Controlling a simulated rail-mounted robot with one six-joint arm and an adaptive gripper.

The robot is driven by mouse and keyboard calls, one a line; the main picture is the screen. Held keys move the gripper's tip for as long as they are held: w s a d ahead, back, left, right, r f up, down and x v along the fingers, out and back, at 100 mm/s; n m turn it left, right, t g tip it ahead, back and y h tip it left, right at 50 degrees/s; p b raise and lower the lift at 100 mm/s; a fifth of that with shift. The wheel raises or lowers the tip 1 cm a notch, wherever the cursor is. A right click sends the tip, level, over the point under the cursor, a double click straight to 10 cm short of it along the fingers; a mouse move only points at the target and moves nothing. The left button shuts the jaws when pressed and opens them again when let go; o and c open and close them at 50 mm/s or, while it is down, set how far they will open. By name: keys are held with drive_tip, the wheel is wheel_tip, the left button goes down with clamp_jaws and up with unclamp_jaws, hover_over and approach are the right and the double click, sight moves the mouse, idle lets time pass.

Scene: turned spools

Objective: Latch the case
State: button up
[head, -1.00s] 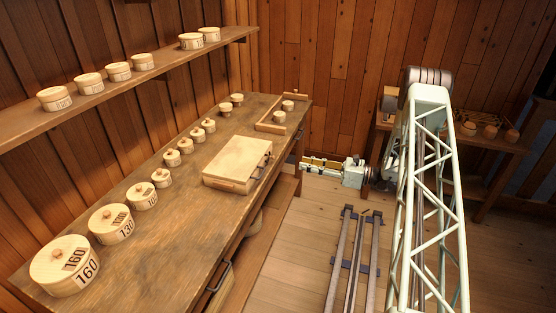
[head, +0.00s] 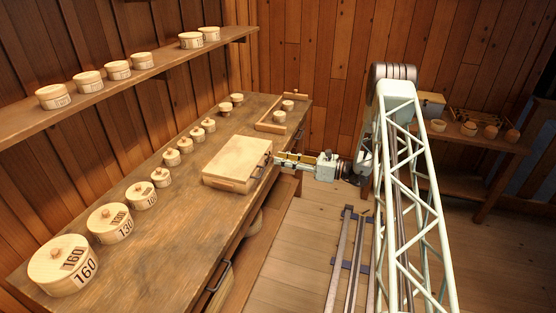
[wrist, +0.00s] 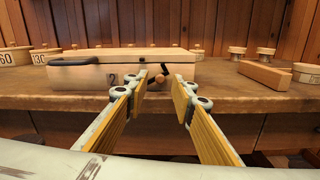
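The case (head: 236,161) is a flat pale wooden box lying on the workbench, its lid down. In the wrist view its front (wrist: 75,77) faces me, with a dark handle (wrist: 73,62) at the left and a dark number partly hidden by my finger. A dark latch arm with a copper-coloured knob (wrist: 158,79) shows at the front's right part, between my fingertips in the picture. Whether it is engaged is unclear. My gripper (wrist: 163,84) is open with yellow-padded fingers, pointing at the latch. In the head view my gripper (head: 276,157) is at the case's right side; contact cannot be told.
The workbench (head: 150,238) holds a row of numbered round boxes (head: 63,265) along the wall and a wooden tray (head: 262,126) at its far end. A shelf (head: 150,75) with more round boxes hangs above. Floor rails (head: 347,255) run beside the bench.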

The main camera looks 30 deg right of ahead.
drive_tip(key=shift+x, duration=1)
drive_tip(key=shift+c, duration=0.3)
clamp_jaws()
